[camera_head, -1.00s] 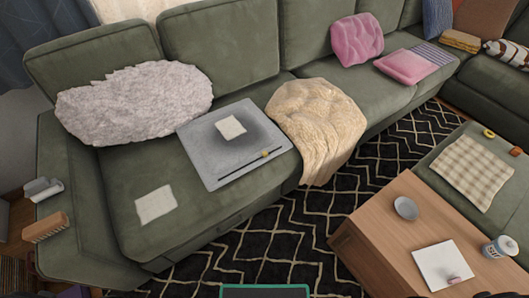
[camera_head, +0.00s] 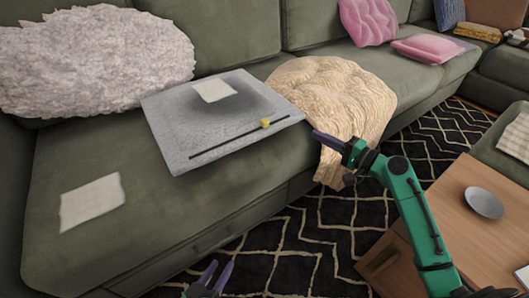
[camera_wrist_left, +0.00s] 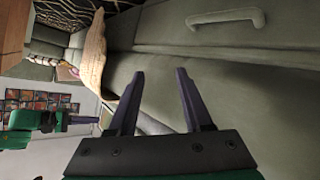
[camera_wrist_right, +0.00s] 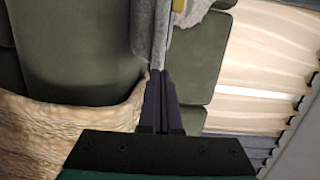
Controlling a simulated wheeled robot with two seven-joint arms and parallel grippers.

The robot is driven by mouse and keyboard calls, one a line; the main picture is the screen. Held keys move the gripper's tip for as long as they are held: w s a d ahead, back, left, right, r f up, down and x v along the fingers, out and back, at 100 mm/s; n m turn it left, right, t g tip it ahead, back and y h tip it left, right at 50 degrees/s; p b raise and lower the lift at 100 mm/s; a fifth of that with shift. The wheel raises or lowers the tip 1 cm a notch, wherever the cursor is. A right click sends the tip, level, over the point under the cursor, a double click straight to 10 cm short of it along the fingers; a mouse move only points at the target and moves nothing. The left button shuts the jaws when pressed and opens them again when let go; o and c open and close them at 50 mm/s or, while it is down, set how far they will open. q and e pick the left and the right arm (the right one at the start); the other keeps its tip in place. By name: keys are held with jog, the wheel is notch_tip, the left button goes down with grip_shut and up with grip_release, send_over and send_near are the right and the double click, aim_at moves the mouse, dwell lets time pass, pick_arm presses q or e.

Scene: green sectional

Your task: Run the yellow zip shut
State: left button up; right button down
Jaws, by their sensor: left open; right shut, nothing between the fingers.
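A flat grey case (camera_head: 190,125) lies on the green sofa seat, and its edge shows in the right wrist view (camera_wrist_right: 150,45). A dark zip line (camera_head: 225,143) runs along its front side. The yellow zip slider (camera_head: 265,124) sits near the line's right end; a yellow bit (camera_wrist_right: 179,5) shows at the top of the right wrist view. My right gripper (camera_head: 318,135) is shut and empty, just right of the case's right corner, its fingers pointing at it. My left gripper (camera_head: 215,272) is open and empty, low at the picture's bottom, in front of the sofa.
A cream blanket (camera_head: 340,95) drapes over the seat edge right beside the case. A white cloth square (camera_head: 214,91) lies on the case, another (camera_head: 92,200) on the seat. A fluffy pillow (camera_head: 95,60) is behind. A wooden table (camera_head: 450,210) stands at the right.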

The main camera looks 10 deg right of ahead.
aim_at(265, 123)
jog(key=shift+n+y, duration=0.3)
jog(key=shift+y, duration=0.3)
jog(key=x, duration=0.3)
jog(key=r+x, duration=0.1)
jog(key=x, duration=0.3)
jog(key=a+r+b+x, duration=0.1)
jog(key=x, duration=0.3)
jog(key=shift+s, duration=0.4)
jog(key=a, duration=0.1)
jog(key=s+a, duration=0.1)
jog(key=shift+s+a+p, duration=0.2)
jog(key=shift+a+p, duration=0.1)
jog(key=shift+a, duration=0.05)
pick_arm(q)
jog(key=shift+w+d+f, duration=0.1)
jog(key=shift+w+d, duration=0.1)
pick_arm(e)
jog(key=shift+s+a, duration=0.15)
jog(key=shift+a, duration=0.25)
pick_arm(q)
jog(key=shift+r, duration=0.2)
pick_arm(e)
jog(key=shift+a, duration=0.1)
